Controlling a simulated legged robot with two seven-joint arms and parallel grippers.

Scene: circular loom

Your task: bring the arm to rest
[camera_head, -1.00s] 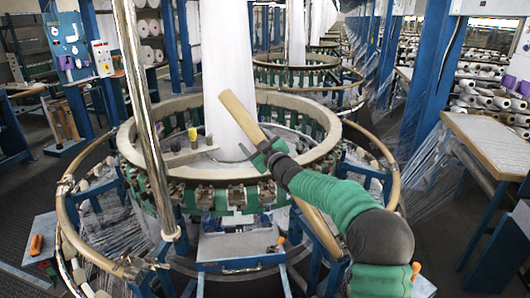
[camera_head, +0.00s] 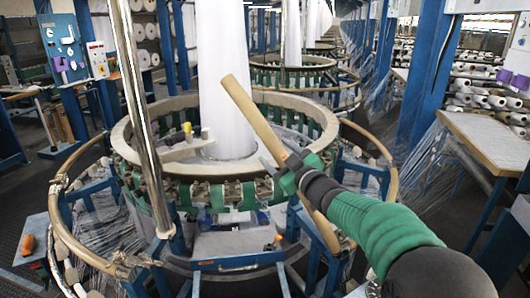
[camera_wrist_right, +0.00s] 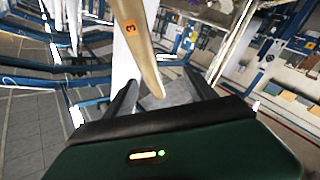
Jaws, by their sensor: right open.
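My right gripper (camera_head: 277,163) is in front of the circular loom in the head view, with its green and black arm coming in from the lower right. It is open. A tan bar (camera_head: 250,112) slants down behind the gripper, and its middle is hidden by it. In the right wrist view, the open fingers (camera_wrist_right: 160,92) stand apart, and the tan bar (camera_wrist_right: 138,45) with an orange "3" label shows ahead between them. I cannot tell whether they touch it. My left gripper is out of view.
The loom's ring (camera_head: 120,140) surrounds a white fabric column (camera_head: 222,60). A tan outer rail (camera_head: 62,200) circles it. A metal post (camera_head: 140,110) stands at the left front. A wooden-topped table (camera_head: 490,140) is at the right.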

